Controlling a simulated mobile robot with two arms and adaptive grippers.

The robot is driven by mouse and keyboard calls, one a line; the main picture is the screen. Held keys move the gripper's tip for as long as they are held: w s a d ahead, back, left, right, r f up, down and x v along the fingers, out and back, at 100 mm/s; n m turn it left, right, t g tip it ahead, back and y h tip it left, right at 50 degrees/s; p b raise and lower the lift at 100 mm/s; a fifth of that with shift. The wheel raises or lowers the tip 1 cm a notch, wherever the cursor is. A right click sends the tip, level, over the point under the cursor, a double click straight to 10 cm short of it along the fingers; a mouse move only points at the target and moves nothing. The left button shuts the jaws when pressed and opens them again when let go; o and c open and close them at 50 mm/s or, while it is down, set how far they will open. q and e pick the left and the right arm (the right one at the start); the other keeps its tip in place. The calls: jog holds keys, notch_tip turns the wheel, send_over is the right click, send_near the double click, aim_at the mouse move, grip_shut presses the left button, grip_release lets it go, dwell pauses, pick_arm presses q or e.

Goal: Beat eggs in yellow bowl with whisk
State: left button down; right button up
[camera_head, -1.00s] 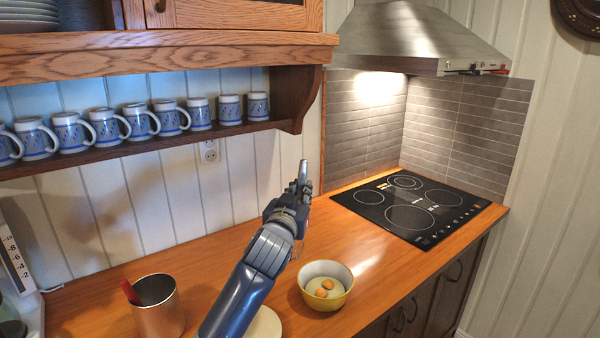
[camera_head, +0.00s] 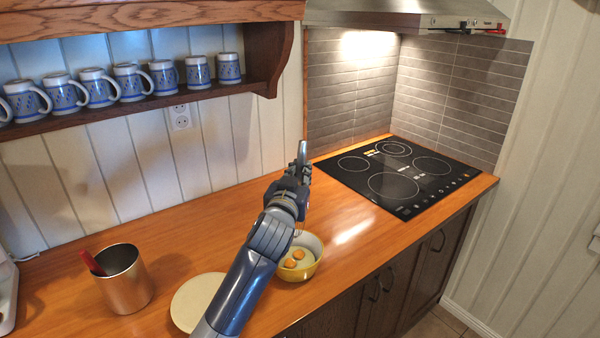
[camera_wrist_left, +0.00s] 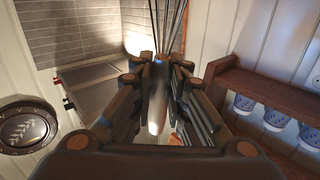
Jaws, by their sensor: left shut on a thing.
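The yellow bowl (camera_head: 314,266) stands on the wooden counter, partly behind my left arm. Two orange egg yolks (camera_head: 295,259) lie in it. My left gripper (camera_head: 297,184) is above the bowl's far left side and shut on the whisk (camera_head: 303,152). The whisk's metal handle sticks up past the fingers; its wires are mostly hidden by the gripper. In the left wrist view the whisk handle (camera_wrist_left: 158,104) lies between the fingers, with thin wires at the top of the picture. Whether the wires touch the eggs cannot be told. My right gripper is not in view.
A metal canister (camera_head: 126,283) with a red-handled utensil (camera_head: 91,262) stands at the left. A round pale board (camera_head: 192,303) lies beside my arm. The black cooktop (camera_head: 395,178) is to the right. Mugs (camera_head: 130,83) stand on a wall shelf. Counter behind the arm is clear.

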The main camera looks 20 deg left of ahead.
pick_arm(q)
notch_tip(320, 180, down, 2)
jog(key=shift+f+b, duration=0.15)
jog(key=shift+b, duration=0.55)
jog(key=shift+f+b, duration=0.45)
jog(key=shift+f, duration=0.35)
notch_tip(320, 180, down, 4)
jog(key=b, duration=0.3)
jog(key=shift+f, duration=0.2)
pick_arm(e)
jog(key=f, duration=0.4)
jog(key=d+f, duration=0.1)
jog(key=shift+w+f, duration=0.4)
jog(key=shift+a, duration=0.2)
